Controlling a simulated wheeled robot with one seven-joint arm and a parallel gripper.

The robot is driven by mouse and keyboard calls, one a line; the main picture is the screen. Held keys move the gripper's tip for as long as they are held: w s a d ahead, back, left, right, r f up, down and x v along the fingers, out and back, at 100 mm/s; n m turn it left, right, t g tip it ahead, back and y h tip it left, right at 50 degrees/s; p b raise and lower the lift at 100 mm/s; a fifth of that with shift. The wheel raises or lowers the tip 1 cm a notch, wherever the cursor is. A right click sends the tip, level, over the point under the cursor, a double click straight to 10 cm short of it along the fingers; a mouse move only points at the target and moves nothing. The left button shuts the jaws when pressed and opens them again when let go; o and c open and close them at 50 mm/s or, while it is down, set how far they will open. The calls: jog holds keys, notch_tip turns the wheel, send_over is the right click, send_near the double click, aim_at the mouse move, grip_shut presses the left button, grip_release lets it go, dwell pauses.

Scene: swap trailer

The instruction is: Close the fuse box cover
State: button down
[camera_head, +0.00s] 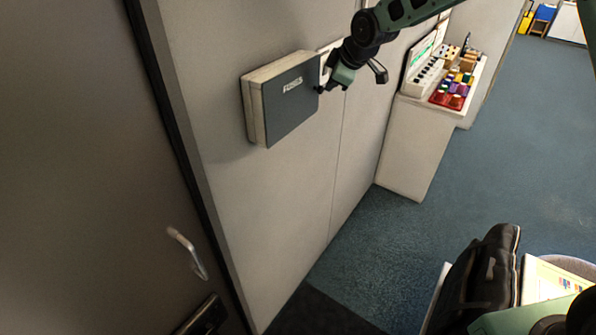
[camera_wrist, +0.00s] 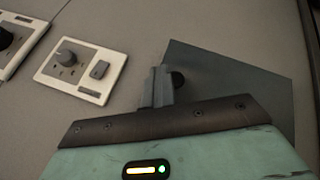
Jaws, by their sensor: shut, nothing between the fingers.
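The fuse box (camera_head: 254,110) is a pale box on the wall in the head view. Its dark grey cover (camera_head: 290,105), with a small white label, lies over the front. I cannot tell whether it is fully flush or slightly ajar. My gripper (camera_head: 322,88) is at the cover's right edge, shut and empty. In the wrist view the shut fingers (camera_wrist: 158,88) are in front of the left part of the grey cover (camera_wrist: 235,85), beside a round black spot. Whether they touch the cover is unclear.
A wall plate with a knob and switch (camera_wrist: 82,73) is left of my fingers in the wrist view. A white cabinet (camera_head: 412,145) with coloured items on top stands further along the wall. A door handle (camera_head: 187,252) is at lower left. Blue carpet is open at right.

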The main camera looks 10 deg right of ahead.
jog(key=shift+a+r, duration=0.1)
jog(key=b+v, duration=0.7)
jog(key=v, duration=1)
jog(key=s+a+f+m+g+b, duration=0.1)
jog(key=s+a+f+g+b, duration=0.15)
jog(key=s+a+f, duration=0.4)
jog(key=s+a+f+m+g+b, duration=0.1)
jog(key=s+a+f+b, duration=0.25)
jog(key=s+f, duration=0.65)
jog(key=s+d+f+m+g+b, duration=0.1)
jog(key=s+f+b, duration=0.1)
jog(key=s+f, duration=0.3)
jog(key=s+d+f+m+g+h+b, duration=0.1)
jog(key=s+f, duration=0.4)
jog(key=s, duration=0.5)
jog(key=s+f+m+g+h+b, duration=0.1)
jog(key=s+f+m+b, duration=0.1)
jog(key=s+f, duration=0.3)
jog(key=s+b, duration=0.1)
jog(key=s, duration=0.2)
jog(key=shift+s+d+f, duration=0.25)
jog(key=shift+s+d, duration=0.05)
jog(key=shift+d, duration=0.1)
